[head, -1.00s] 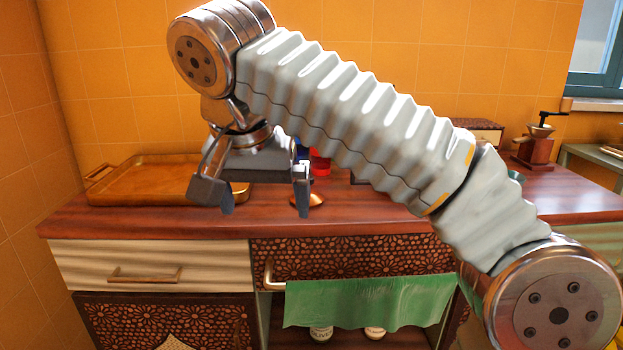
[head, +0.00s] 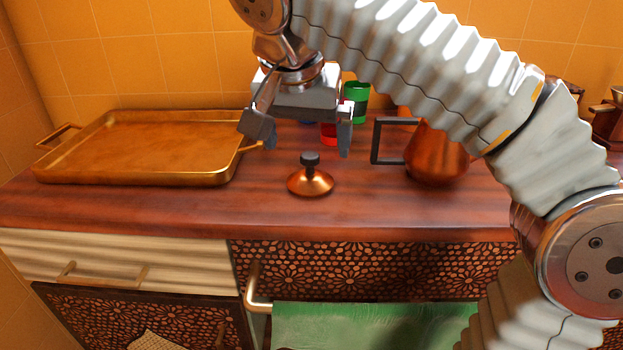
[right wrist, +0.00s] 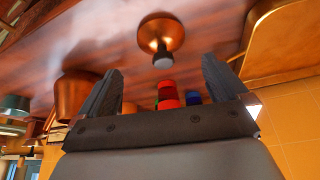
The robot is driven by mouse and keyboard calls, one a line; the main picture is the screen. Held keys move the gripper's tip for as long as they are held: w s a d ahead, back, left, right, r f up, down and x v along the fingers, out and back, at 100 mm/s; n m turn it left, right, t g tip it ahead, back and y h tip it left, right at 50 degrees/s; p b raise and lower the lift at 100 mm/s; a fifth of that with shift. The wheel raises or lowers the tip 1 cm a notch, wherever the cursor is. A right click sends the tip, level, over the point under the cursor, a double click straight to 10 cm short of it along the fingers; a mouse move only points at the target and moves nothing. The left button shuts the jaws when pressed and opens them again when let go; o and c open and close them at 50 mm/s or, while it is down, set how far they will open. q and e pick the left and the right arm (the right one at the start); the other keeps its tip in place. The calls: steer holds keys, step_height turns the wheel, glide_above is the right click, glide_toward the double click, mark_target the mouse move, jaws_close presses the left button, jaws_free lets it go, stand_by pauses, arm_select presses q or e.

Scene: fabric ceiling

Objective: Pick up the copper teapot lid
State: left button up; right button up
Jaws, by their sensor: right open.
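The copper teapot lid (head: 311,183) lies on the wooden counter near its front edge, with its dark knob pointing up. It also shows in the right wrist view (right wrist: 160,32), beyond the fingertips. My right gripper (head: 307,146) is open and empty, above and behind the lid in the head view, and apart from it. Its two fingers also show in the right wrist view (right wrist: 163,82). The copper teapot (head: 437,158) with a dark square handle stands to the right of the lid, partly hidden by my right arm. My left gripper is not in view.
A golden tray (head: 52,171) with handles lies on the left of the counter (head: 400,215). A green cup (head: 357,100) and a red cup (head: 328,134) stand behind the gripper. A green towel (head: 370,325) hangs below the counter front. The counter around the lid is clear.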

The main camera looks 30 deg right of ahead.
mark_target(309, 158)
steer(key=b+x, duration=0.1)
steer(key=x, duration=0.7)
steer(key=shift+w+d+f, duration=0.1)
steer(key=shift+w, duration=0.2)
steer(key=c, duration=0.9)
